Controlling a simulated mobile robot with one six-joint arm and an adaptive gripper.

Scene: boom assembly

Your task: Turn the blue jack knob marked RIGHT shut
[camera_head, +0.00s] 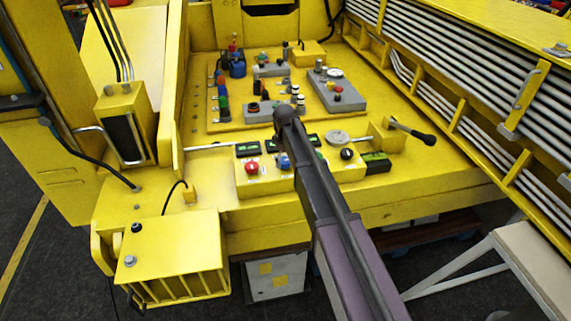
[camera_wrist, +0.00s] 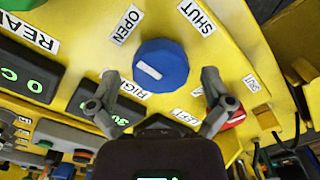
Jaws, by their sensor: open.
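The blue knob (camera_wrist: 160,65) is round and sits on the yellow panel in the upper middle of the wrist view. The label RIGHT (camera_wrist: 130,86) is partly covered by my left finger. My gripper (camera_wrist: 160,78) is open, its two fingers apart on either side of the knob's near part; contact cannot be told. In the head view my arm (camera_head: 335,225) reaches over the control panel (camera_head: 272,184) and hides part of it.
A red knob (camera_wrist: 234,115) sits just beyond my right finger, close to it. Displays with green digits (camera_wrist: 20,75) lie at left. In the head view, grey boxes (camera_head: 338,92) with knobs stand behind, and a black-handled lever (camera_head: 412,132) stands at right.

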